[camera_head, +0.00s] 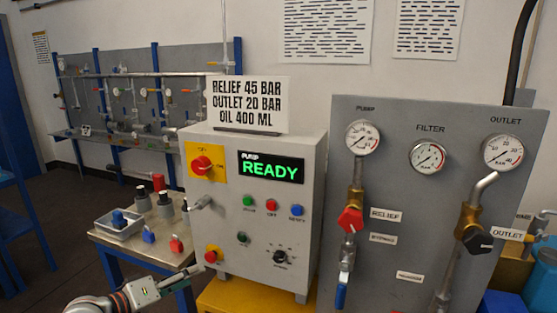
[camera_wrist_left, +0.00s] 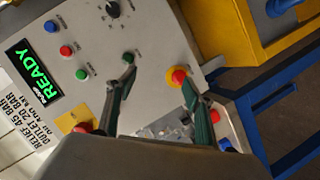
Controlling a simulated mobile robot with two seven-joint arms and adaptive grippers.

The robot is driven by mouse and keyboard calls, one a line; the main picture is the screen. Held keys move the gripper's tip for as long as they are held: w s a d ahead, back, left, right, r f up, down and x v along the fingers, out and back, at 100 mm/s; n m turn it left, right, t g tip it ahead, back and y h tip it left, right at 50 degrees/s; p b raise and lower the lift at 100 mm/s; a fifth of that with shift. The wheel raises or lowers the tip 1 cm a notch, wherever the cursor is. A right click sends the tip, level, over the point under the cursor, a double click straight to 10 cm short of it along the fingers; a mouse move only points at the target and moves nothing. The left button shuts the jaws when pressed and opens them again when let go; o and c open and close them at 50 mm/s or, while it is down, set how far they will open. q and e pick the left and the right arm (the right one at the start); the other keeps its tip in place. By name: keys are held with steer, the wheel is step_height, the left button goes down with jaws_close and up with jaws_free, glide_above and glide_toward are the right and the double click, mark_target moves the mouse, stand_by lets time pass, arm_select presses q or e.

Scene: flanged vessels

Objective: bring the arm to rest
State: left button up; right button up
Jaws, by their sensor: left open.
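My left gripper (camera_head: 187,277) is low in the head view, in front of the lower left corner of the grey pump control box (camera_head: 225,262). In the left wrist view its two green-padded fingers (camera_wrist_left: 157,84) are spread apart with nothing between them. The box's front fills the view beyond them. A red button on a yellow base (camera_wrist_left: 179,77) shows close to one fingertip; I cannot tell the gap in depth. My right gripper is in neither view.
A small bench (camera_head: 112,238) at the left holds a tray (camera_head: 120,228) and several small parts. The box's display (camera_head: 271,168) reads READY. A gauge panel (camera_head: 400,180) with PUMP, FILTER and OUTLET dials and valves stands at the right. A yellow stand (camera_head: 245,298) is under the box.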

arm_select(q)
steer(key=s+d+f+m+y, duration=0.1)
steer(key=s+d+f+m, duration=0.1)
steer(key=s+f, duration=0.55)
steer(key=s+d+f+m+y, duration=0.2)
steer(key=s+f, duration=0.4)
steer(key=f, duration=0.3)
steer(key=s+f+m+y, duration=0.1)
steer(key=s+f+m, duration=0.1)
steer(key=s+f, duration=0.2)
steer(key=s+f+m+g+y, duration=0.1)
steer(key=s+f, duration=0.3)
steer(key=s, duration=0.7)
steer(key=shift+f+m+y, duration=0.25)
steer(key=shift+m+y, duration=0.15)
steer(key=shift+c, duration=0.3)
